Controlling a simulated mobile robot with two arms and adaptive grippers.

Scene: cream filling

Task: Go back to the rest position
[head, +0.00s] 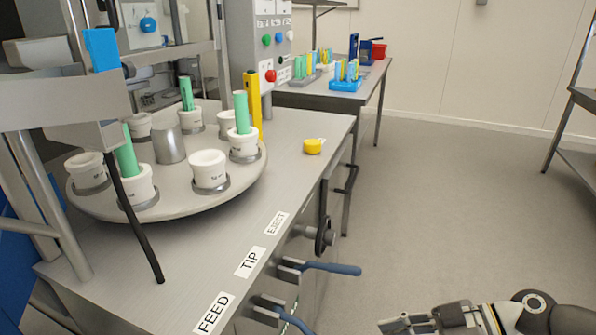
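My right gripper (408,323) comes in at the bottom right, over the floor, apart from the machine and its table. It is cut by the lower edge of the picture, and I see nothing held in it, but I cannot tell whether its fingers are open or shut. My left gripper is not in view.
A steel table (300,185) carries a round turntable (215,203) with white cups, several holding green tubes. Blue-handled levers (332,268) stick out from its front. A yellow cap (312,146) lies on top. A second table (325,98) stands behind. Floor (450,205) at right is clear.

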